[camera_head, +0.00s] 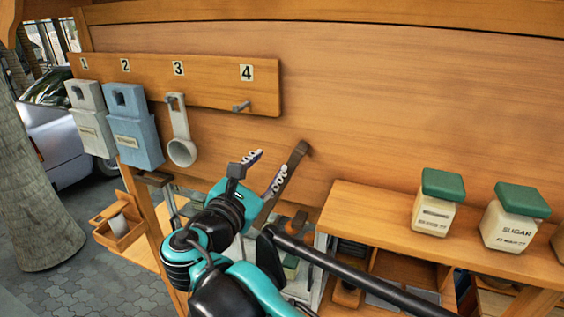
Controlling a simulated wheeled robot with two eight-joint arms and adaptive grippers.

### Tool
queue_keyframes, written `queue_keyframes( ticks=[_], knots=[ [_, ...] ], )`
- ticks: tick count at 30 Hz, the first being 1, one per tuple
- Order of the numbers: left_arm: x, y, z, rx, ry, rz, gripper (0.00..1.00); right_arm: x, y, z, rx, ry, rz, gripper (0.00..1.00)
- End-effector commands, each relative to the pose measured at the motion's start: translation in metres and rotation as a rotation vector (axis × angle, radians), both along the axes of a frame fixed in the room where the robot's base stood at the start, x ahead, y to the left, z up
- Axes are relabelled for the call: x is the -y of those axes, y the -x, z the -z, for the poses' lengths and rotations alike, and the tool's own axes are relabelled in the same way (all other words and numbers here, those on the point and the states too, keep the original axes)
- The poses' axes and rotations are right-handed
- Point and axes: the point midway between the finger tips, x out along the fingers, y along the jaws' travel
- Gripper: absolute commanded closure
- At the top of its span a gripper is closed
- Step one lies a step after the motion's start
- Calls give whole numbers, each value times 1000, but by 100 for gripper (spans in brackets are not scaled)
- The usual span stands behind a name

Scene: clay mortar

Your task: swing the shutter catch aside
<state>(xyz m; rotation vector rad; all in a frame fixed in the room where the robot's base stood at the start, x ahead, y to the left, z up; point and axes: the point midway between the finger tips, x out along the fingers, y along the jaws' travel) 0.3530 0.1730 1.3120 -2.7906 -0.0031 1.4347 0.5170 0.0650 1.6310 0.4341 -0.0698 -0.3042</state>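The shutter catch appears to be the dark metal bar (299,154) with a bent top end, standing slanted against the wooden shutter panel (390,110). Its lower part is partly hidden behind my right gripper and arm. My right gripper (265,166) is open, with its two pale-padded fingertips apart and pointing up. Its right finger lies just left of the bar and overlaps it in the picture; I cannot tell whether they touch. Nothing shows between the fingers. My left gripper is not in view.
A numbered peg rail (215,90) holds a white box (92,120), a blue box (135,125) and a pale scoop (180,135); peg four is empty. Green-lidded jars (436,205) stand on the right shelf (370,215). A small wooden box (122,230) sits at left.

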Motion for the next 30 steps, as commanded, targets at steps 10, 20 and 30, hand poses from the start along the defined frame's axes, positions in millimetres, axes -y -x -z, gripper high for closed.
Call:
queue_keyframes(
  ticks=[10,20,30],
  knots=[
    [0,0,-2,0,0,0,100,-5,25,2,-3,-2,6,59],
    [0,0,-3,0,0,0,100,-8,39,3,-4,-2,10,59],
    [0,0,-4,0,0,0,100,-8,39,3,-5,-3,11,59]
  ],
)
